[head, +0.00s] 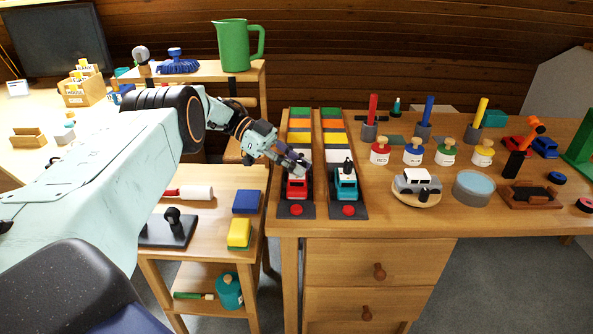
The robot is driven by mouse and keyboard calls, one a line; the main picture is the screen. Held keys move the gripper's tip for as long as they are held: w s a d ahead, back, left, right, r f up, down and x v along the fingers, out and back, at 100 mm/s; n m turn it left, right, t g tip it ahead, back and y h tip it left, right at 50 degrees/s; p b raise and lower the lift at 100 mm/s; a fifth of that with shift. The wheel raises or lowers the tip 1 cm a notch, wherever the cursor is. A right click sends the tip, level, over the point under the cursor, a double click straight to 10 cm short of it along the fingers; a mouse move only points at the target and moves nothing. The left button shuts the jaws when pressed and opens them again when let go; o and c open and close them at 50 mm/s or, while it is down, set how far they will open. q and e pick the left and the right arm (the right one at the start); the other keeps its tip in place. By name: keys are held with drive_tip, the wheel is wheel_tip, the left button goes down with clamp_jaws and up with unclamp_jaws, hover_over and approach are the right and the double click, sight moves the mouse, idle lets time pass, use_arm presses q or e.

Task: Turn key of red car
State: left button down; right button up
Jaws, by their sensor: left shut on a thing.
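The red car (296,189) stands on the left one of two dark tracks, near the track's front end. It has a white part on top and dark wheels. My left gripper (300,169) comes in from the left and is shut at the top of the red car. The key is hidden behind the fingers, so its angle does not show. A teal car (345,185) stands on the right track with a dark key (348,165) sticking up from its top. My right gripper is not in view.
Red buttons (296,210) sit at the track ends. Right of the tracks are several small bottles (380,153), a silver car on a round stand (416,184) and a round blue-topped tin (473,187). A side table (190,235) with blocks is at the left. The desk front between is clear.

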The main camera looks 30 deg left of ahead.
sight(297, 160)
use_arm(q)
drive_tip(key=shift+r, duration=0.15)
idle(0.3)
drive_tip(key=c, duration=1.3)
unclamp_jaws()
drive_tip(key=shift+d, duration=0.1)
drive_tip(key=shift+o, duration=0.5)
wheel_tip(297, 160, up, 10)
drive_tip(key=shift+f, duration=0.1)
drive_tip(key=shift+o, duration=0.3)
